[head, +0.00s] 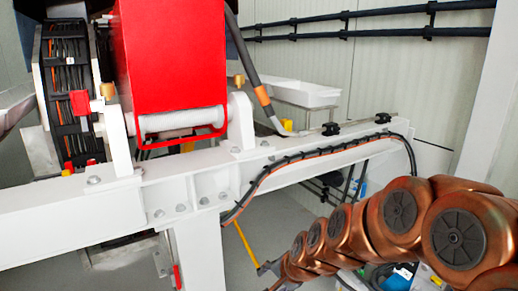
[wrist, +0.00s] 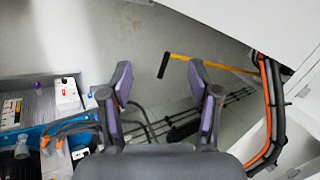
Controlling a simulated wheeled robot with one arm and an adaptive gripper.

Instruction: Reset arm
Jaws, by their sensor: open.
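My gripper (wrist: 164,88) shows at the bottom middle of the wrist view. Its two purple-grey fingers stand wide apart with nothing between them. In the head view my copper-coloured arm runs from the lower right towards the bottom middle. My gripper (head: 270,275) is at its far end, partly cut off by the lower picture edge. It is lower in the picture than the white beam (head: 165,200) and appears apart from it.
A red box-shaped part (head: 170,55) sits above the white beam. A black-and-orange cable (head: 300,157) runs along the beam. In the wrist view a yellow-handled bar (wrist: 205,64) lies beyond the fingers, and a blue tray (wrist: 28,138) with equipment is at left.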

